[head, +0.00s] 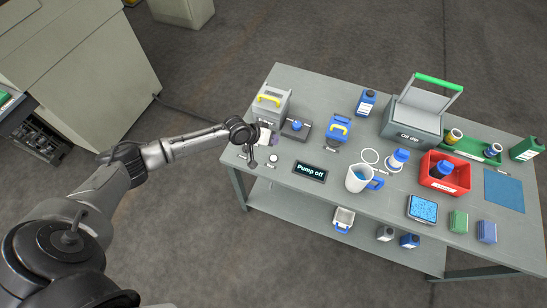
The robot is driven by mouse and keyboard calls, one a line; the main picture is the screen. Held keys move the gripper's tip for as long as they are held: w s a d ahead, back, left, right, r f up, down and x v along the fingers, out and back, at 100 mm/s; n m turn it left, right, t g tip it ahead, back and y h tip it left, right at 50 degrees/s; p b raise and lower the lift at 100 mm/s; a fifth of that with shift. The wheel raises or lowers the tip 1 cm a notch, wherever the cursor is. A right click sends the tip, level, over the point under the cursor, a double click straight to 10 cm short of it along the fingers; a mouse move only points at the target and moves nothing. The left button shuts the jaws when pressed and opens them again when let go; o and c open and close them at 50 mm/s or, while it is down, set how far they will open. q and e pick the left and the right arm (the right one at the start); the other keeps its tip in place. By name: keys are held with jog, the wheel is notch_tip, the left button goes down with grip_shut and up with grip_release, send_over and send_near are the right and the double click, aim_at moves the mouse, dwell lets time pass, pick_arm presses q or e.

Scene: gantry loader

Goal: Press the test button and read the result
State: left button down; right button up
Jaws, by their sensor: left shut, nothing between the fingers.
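My left gripper (252,162) is shut and empty, pointing down at the left end of the grey table (345,105). A small round white knob or button (273,159) is just right of the fingertips, and they look apart from it. A blue dome-shaped button (297,125) sits on a dark base further back. I cannot tell which of these is the test button. A black display (310,172) to the right reads "Pump off". The gripper partly hides a pale item beside it. My right gripper is not in view.
A grey box with a yellow handle (269,100) stands behind the gripper. A white jug (357,178), a red bin (460,186), an oil box (406,136) and several bottles stand to the right. Floor left of the table is mostly clear.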

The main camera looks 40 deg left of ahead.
pick_arm(q)
jog(key=shift+f, duration=0.1)
jog(key=b, duration=0.7)
send_over(272, 157)
notch_tip(272, 157, down, 6)
jog(key=shift+w+f, duration=0.15)
jog(key=shift+f, duration=0.05)
jog(key=shift+f+b, duration=0.4)
jog(key=shift+f, duration=0.7)
dwell(0.5)
jog(key=shift+f+b, duration=0.25)
jog(key=shift+b, duration=0.05)
jog(key=shift+f, duration=0.2)
